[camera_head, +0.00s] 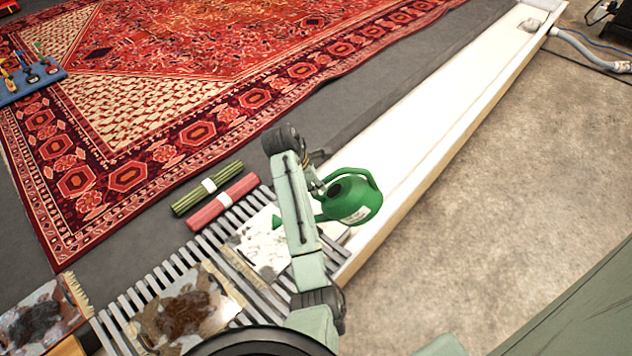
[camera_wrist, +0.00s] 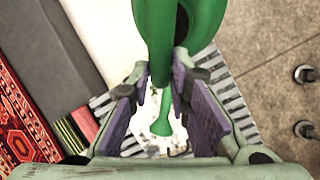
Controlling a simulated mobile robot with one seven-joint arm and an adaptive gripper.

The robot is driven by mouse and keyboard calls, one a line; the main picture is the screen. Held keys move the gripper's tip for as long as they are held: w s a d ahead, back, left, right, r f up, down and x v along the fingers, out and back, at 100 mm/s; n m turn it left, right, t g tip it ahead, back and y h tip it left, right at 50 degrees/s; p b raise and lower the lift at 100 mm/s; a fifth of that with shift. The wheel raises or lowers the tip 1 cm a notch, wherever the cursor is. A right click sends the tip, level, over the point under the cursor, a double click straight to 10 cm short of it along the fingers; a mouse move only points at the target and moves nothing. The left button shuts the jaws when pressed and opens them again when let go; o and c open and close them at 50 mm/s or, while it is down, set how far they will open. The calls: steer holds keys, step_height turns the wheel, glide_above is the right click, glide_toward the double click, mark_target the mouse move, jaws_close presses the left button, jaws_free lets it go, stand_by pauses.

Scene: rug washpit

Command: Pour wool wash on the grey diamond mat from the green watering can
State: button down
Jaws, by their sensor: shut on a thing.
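The green watering can (camera_head: 352,200) is in the head view, just right of my forearm, above the end of the slatted rack. My gripper (camera_head: 319,188) is shut on it, partly hidden by the arm. In the wrist view the can (camera_wrist: 165,30) rises between the fingers of my gripper (camera_wrist: 161,82), and its spout end points down the picture. The spout end (camera_head: 278,222) shows left of my arm, over a pale mat with grey marks (camera_head: 262,250). My arm hides part of this mat, and I cannot make out a diamond pattern. No liquid stream shows.
A brown-stained mat (camera_head: 208,322) lies on the slatted rack (camera_head: 140,290), with another stained mat (camera_head: 40,318) farther left. Green (camera_head: 200,192) and red (camera_head: 225,202) rolls lie beside the rack. A long white trough (camera_head: 440,110) runs to the upper right. A red rug (camera_head: 200,70) lies behind.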

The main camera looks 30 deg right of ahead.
steer(key=shift+d+r, duration=0.1)
steer(key=shift+r, duration=0.1)
steer(key=y, duration=0.1)
steer(key=t+y, duration=0.1)
steer(key=y, duration=0.1)
steer(key=shift+r, duration=0.35)
steer(key=y, duration=0.2)
steer(key=r+m+t+y, duration=0.1)
steer(key=y, duration=0.2)
steer(key=shift+r+t, duration=0.1)
steer(key=shift+t, duration=0.2)
